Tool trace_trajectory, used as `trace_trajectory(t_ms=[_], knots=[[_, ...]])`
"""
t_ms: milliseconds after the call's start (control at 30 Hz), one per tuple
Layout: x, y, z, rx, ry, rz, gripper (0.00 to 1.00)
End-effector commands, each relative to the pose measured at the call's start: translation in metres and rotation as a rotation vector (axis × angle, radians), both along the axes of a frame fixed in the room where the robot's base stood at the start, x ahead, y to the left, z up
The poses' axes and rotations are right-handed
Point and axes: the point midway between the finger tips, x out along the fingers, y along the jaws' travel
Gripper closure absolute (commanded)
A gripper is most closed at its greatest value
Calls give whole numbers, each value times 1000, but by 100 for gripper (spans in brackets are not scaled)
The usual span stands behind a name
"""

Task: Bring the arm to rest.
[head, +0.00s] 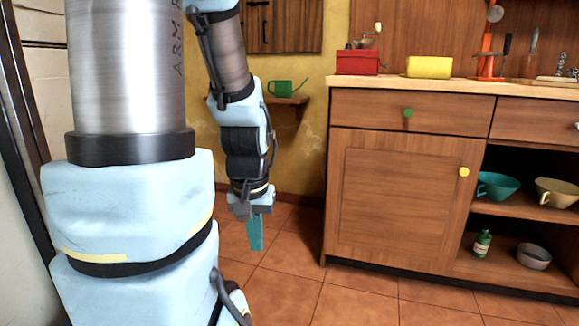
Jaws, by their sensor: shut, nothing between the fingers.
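My arm hangs on the left side of the head view, with its end pointing down. My gripper (255,235) is in the air above the tiled floor, left of the wooden counter (390,205). Its teal fingers are together, and I see nothing held in them. The fingers touch nothing in view.
The counter has a drawer with a green knob (408,113) and a door with a yellow knob (464,172). A red box (357,64) and a yellow box (429,67) stand on top. Open shelves hold a teal bowl (497,186). The floor (350,297) in front is clear.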

Motion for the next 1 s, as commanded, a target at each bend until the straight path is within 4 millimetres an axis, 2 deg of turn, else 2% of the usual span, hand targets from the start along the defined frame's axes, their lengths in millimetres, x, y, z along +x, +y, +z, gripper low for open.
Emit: trace_trajectory(t_ms=[33,167,1000], knots=[[0,0,22,0,0,0,100],[1,0,55,-1,-2,1,100],[1,-1,308,-1,-3,1,100]])
